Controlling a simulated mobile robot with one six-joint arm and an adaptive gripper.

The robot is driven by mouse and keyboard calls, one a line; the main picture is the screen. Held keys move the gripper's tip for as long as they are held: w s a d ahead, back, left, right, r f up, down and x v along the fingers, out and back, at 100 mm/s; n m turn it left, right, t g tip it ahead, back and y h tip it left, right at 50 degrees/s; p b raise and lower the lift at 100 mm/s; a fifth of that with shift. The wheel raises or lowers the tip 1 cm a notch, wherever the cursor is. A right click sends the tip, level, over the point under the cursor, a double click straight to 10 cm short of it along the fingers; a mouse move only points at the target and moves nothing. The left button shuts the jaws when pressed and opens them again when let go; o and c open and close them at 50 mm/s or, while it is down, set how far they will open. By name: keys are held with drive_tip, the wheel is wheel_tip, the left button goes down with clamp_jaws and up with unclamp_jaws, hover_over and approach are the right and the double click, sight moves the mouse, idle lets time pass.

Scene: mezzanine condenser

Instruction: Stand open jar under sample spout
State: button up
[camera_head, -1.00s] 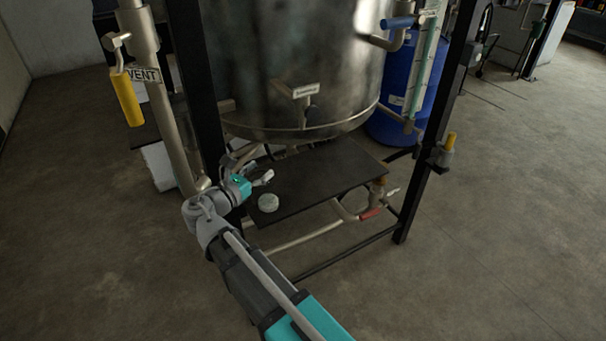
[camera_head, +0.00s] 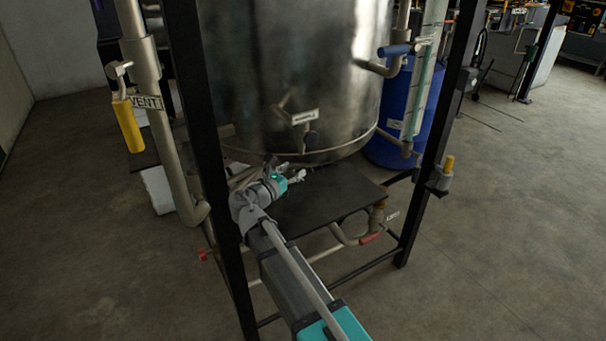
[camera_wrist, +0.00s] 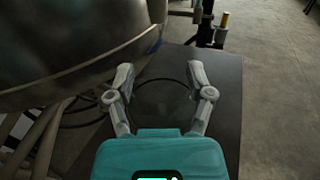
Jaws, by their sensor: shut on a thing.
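My gripper (camera_head: 290,174) is low over the dark shelf (camera_head: 335,200), close under the steel tank's lower rim. In the wrist view its two fingers (camera_wrist: 158,76) stand apart, closed on a nearly clear round thing, which I take to be the jar (camera_wrist: 160,97). Only its faint circular outline shows, and I cannot tell whether its base touches the shelf. A fitting with a small white label (camera_head: 304,117) sticks out of the tank front, above and slightly right of my gripper; it may be the sample spout, but the label is unreadable.
The steel tank (camera_head: 300,60) overhangs the shelf. Black frame posts stand left (camera_head: 205,130) and right (camera_head: 440,140). A red-handled valve (camera_head: 370,238) is below the shelf's right edge. A vent pipe (camera_head: 165,150) is left. The shelf's right part is bare.

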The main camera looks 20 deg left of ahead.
drive_tip(key=x, duration=0.4)
drive_tip(key=shift+w, duration=0.15)
drive_tip(key=shift+f, duration=0.1)
drive_tip(key=shift+f+b, duration=1.7)
drive_tip(key=shift+b, duration=0.1)
drive_tip(key=shift+f, duration=0.15)
drive_tip(key=o, duration=1.3)
drive_tip(key=shift+r, duration=0.25)
drive_tip(key=v, duration=1.2)
drive_tip(key=shift+d, duration=0.1)
